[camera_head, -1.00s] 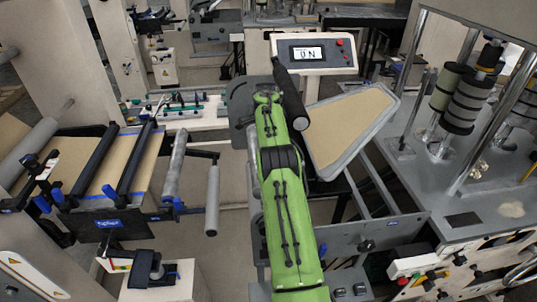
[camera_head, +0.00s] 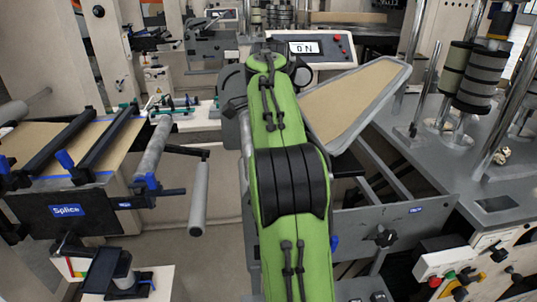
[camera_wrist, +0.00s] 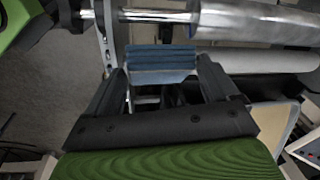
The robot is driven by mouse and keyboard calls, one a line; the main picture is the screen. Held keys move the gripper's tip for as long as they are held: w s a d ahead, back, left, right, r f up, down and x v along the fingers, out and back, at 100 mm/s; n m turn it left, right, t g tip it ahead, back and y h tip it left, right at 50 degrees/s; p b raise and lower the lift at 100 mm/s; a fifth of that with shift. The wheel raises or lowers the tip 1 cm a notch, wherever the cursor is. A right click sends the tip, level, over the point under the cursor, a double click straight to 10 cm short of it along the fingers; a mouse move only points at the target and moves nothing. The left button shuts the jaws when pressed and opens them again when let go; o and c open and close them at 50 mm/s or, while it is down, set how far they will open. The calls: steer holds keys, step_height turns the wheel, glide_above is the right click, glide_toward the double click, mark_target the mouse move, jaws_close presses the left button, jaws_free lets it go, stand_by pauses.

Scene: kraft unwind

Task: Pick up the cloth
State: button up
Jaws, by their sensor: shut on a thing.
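The cloth (camera_wrist: 161,54) is a blue, folded, layered pad in the wrist view. It sits between the two dark fingers of my gripper (camera_wrist: 162,72), which is shut on it. The cloth looks held off the surfaces below, though its far side is hard to judge. In the head view, my green arm reaches forward and hides the gripper and the cloth.
In the head view, a tan-lined tray (camera_head: 345,100) lies right of my arm, near a display panel (camera_head: 304,48). A splice table (camera_head: 62,150) with rollers stands left. A shiny roller (camera_wrist: 255,22) is close beyond the cloth in the wrist view.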

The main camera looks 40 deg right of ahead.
steer(key=s+a+b, duration=0.8)
steer(key=s, duration=0.3)
steer(key=shift+s+f+b, duration=0.2)
steer(key=shift+s+b, duration=0.15)
steer(key=shift+s, duration=0.05)
steer(key=shift+s+a+r+b, duration=0.25)
steer(key=shift+s+a+b, duration=0.1)
steer(key=shift+s, duration=0.1)
